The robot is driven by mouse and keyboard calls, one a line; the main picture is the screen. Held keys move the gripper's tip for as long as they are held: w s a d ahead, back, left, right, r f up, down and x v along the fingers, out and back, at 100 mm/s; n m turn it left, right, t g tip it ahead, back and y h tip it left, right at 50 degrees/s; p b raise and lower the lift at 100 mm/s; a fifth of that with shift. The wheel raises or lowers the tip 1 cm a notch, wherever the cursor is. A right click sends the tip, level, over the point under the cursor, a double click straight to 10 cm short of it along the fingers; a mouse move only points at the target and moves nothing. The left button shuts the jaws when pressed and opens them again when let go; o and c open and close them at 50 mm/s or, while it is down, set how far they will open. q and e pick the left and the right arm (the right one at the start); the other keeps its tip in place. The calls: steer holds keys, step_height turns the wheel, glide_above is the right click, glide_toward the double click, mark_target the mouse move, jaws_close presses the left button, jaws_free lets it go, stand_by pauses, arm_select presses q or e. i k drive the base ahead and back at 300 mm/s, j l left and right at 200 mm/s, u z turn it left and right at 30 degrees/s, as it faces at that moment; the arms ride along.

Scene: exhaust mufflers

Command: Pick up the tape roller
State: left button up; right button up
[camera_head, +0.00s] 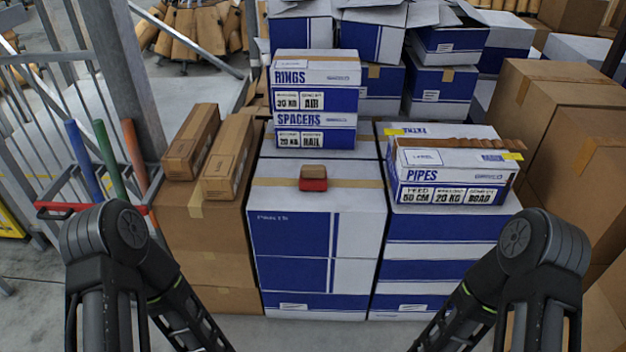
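A small tape roller (313,184), red below with a brown top, rests on the tape seam of a white and blue box (290,240) in the middle. It stands in front of the stacked RINGS and SPACERS boxes. Nothing touches it from above. Both of my arms show at the bottom corners, bent with their forearms running down and inward out of the frame. Neither gripper is in view.
The RINGS box (316,75) sits on the SPACERS box (316,132) behind. The PIPES box (450,180) stands to the right. Two long brown cartons (230,160) lie to the left. A metal rack post (125,70) rises at the left.

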mark_target(313, 177)
steer(key=i+j+z, duration=0.2)
steer(key=z, duration=0.25)
steer(key=i+j+z, duration=0.2)
steer(key=j+z, duration=0.2)
steer(key=l, duration=0.05)
